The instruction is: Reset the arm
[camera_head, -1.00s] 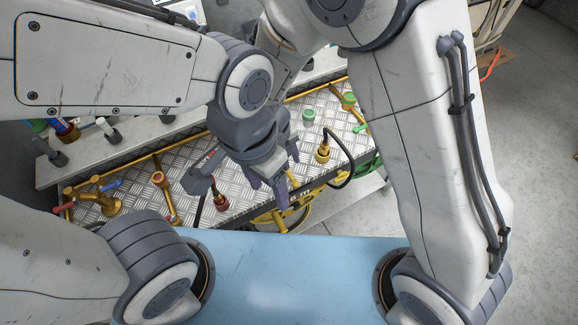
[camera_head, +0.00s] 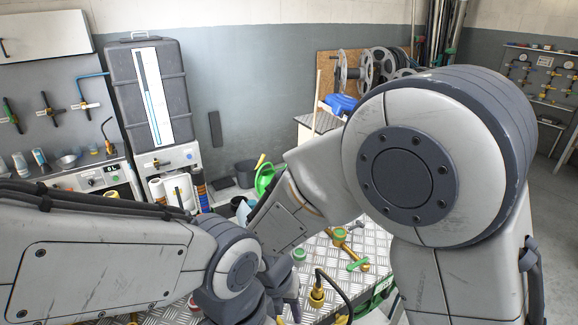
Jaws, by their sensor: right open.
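My right gripper (camera_head: 284,301) shows low in the middle of the head view, its dark fingers pointing down over the metal checker-plate bench top (camera_head: 340,262). It is open, and I see nothing between its fingers. The bottom edge and my arm links hide part of it. My right arm rises at the right with its elbow high and large in the view. My left arm's link crosses the lower left. I cannot make out a left gripper.
A brass fitting with a black hose (camera_head: 317,295) stands just right of my gripper. Green-handled brass pipework (camera_head: 348,245) lies farther right. A green watering can (camera_head: 264,180) and a dark bucket (camera_head: 245,173) are behind. Reels (camera_head: 380,66) stand at the back, with open floor right.

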